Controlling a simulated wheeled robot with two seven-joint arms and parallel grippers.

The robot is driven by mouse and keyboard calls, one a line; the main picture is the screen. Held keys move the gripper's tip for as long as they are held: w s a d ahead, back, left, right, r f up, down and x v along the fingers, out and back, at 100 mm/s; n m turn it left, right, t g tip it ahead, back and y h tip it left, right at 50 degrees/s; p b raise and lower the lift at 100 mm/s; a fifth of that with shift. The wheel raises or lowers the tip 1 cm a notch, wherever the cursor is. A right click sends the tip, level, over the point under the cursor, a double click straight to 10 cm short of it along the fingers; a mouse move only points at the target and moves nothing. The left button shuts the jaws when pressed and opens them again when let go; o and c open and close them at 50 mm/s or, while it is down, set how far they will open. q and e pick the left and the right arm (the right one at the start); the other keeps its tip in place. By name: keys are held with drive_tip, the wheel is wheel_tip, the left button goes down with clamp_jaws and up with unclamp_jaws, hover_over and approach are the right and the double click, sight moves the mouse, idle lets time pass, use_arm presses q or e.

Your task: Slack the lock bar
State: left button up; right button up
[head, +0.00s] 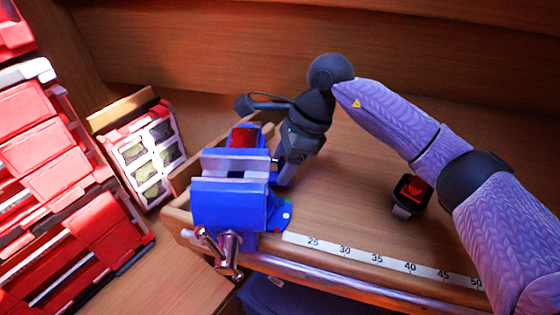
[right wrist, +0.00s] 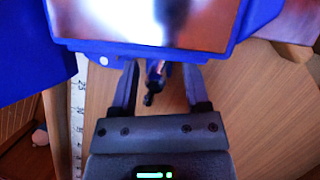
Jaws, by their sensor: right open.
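The blue vise (head: 228,203) is fixed at the left corner of the wooden bench, with a metal handle (head: 230,252) at its front. My right gripper (head: 279,176) is at the vise's right side, its tips close to the vise body. In the right wrist view, the open fingers of the right gripper (right wrist: 160,76) straddle a small dark bar with a rounded end (right wrist: 151,92), apparently the lock bar, below the vise body (right wrist: 228,40). The bar shows between the fingers with gaps at both sides. In the head view the bar is mostly hidden. My left gripper is out of view.
A black box with a red button (head: 410,191) stands on the bench to the right. A numbered scale strip (head: 375,260) runs along the front edge. Red drawers (head: 45,150) and a windowed case (head: 146,158) are at left. The bench's middle is clear.

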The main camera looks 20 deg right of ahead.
drive_tip(key=shift+w+d, duration=0.15)
drive_tip(key=shift+w, duration=0.05)
drive_tip(key=shift+s+a+r, duration=0.2)
drive_tip(key=shift+s+a, duration=0.1)
drive_tip(key=shift+a, duration=0.1)
drive_tip(key=c, duration=0.4)
drive_tip(key=shift+a, duration=0.1)
drive_tip(key=shift+c, duration=1.1)
clamp_jaws()
drive_tip(key=shift+m, duration=0.4)
drive_tip(key=shift+d+r, duration=0.1)
drive_tip(key=shift+d, duration=0.1)
drive_tip(key=o, duration=0.6)
unclamp_jaws()
drive_tip(key=v, duration=0.6)
drive_tip(key=p+v, duration=0.1)
drive_tip(key=v, duration=0.3)
drive_tip(key=shift+s+a, duration=0.15)
drive_tip(key=shift+s, duration=0.15)
